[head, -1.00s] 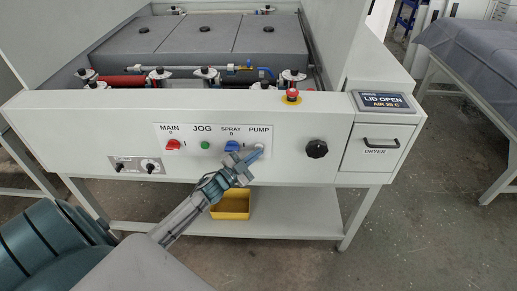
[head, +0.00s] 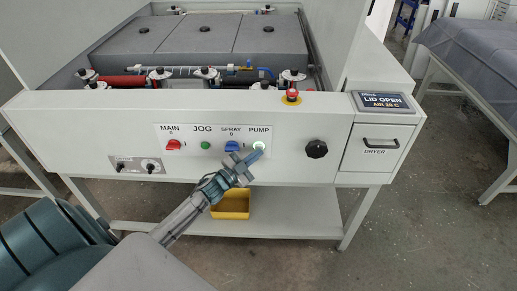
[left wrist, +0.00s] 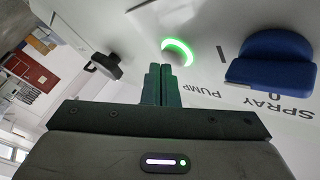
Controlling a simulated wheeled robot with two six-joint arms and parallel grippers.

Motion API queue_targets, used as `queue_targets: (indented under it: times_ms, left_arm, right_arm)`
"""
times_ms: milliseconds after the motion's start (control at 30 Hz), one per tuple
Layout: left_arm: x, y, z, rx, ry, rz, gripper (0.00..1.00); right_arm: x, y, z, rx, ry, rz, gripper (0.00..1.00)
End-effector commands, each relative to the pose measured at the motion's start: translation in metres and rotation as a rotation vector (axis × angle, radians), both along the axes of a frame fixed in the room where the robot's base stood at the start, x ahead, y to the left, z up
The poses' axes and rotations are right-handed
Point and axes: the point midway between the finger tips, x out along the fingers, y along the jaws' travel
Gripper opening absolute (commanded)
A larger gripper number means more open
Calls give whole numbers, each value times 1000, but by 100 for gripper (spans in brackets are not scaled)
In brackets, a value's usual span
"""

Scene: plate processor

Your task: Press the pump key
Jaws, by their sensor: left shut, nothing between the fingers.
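The pump key (head: 259,146) is a small round button under the PUMP label on the white front panel, with a green glow around it. In the left wrist view the key (left wrist: 177,53) has a bright green lit ring. My left gripper (head: 257,153) is shut and empty, its fingertips right at the key. In the left wrist view the closed fingertips (left wrist: 165,68) overlap the key's lower edge; I cannot tell whether they still touch it. My right gripper is not in view.
The blue SPRAY switch (head: 232,146) sits just left of the key, then the green JOG button (head: 205,145) and red MAIN switch (head: 173,145). A black knob (head: 316,149) is to the right. A red emergency button (head: 291,96) stands on the top edge.

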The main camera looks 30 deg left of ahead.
Motion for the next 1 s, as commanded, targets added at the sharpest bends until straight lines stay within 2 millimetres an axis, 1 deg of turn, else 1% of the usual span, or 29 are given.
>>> queue_targets:
  times_ms: [133,600,733,1000]
  left_arm:
    - [-7,-5,0,-1,1,-1,0]
    - [-46,-28,0,-1,1,-1,0]
    - [-51,-31,0,-1,0,0,0]
    - [-51,-31,-1,-1,1,0,0]
  right_arm:
    - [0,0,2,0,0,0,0]
    - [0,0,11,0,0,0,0]
    - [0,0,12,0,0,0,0]
    - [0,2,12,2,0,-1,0]
